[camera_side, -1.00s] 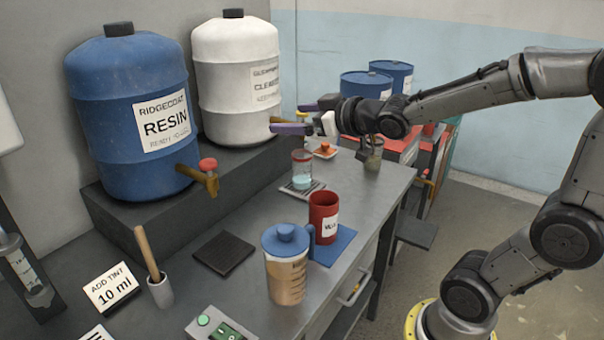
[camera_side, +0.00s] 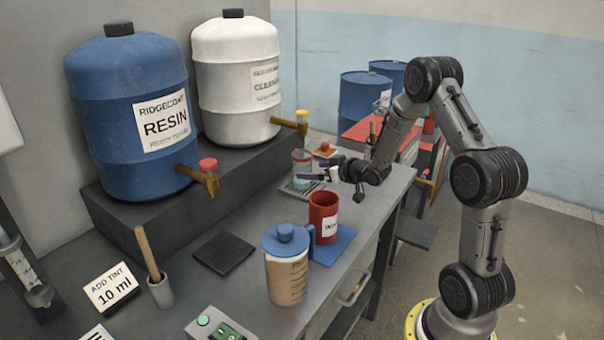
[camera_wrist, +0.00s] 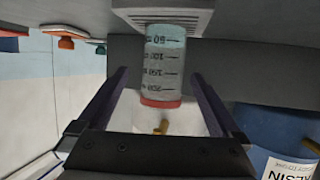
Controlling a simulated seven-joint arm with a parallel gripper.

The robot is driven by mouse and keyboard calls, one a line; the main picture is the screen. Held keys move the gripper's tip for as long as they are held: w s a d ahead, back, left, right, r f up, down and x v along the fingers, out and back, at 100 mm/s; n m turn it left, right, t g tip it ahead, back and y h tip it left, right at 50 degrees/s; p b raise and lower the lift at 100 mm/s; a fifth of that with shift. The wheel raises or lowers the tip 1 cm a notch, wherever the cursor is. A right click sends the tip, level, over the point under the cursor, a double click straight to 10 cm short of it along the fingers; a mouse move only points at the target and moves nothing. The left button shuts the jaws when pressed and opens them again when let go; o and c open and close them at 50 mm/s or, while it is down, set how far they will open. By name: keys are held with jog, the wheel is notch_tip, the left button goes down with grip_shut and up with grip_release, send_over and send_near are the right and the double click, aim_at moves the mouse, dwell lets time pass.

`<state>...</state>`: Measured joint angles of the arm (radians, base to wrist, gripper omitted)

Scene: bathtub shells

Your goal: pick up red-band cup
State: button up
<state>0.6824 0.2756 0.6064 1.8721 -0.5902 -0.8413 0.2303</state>
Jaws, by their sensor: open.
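The red-band cup (camera_side: 301,160) is a clear cup with a red rim band and pale blue-green at its bottom. It stands upright on a grey slatted plate (camera_side: 296,190) in front of the white drum. In the wrist view the cup (camera_wrist: 164,70) appears inverted, with printed volume marks and its red band (camera_wrist: 160,103) toward the gripper. My gripper (camera_side: 312,173) is low and level at the cup's right side. Its two dark fingers (camera_wrist: 158,84) are open, with the cup showing between them. In the side view the fingers partly cover the cup; contact is not visible.
A red mug (camera_side: 322,212) stands on a blue mat in front of the gripper, near the blue-lidded jug (camera_side: 287,268). The white drum's yellow tap (camera_side: 302,117) is above and behind the cup. A small orange-red item (camera_side: 325,150) lies just behind.

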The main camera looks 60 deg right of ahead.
aim_at(297, 168)
jog(key=x, duration=0.8)
jog(key=shift+w+a+r, duration=0.2)
jog(key=shift+r, duration=0.15)
jog(key=c, duration=1.3)
jog(key=shift+r, duration=0.1)
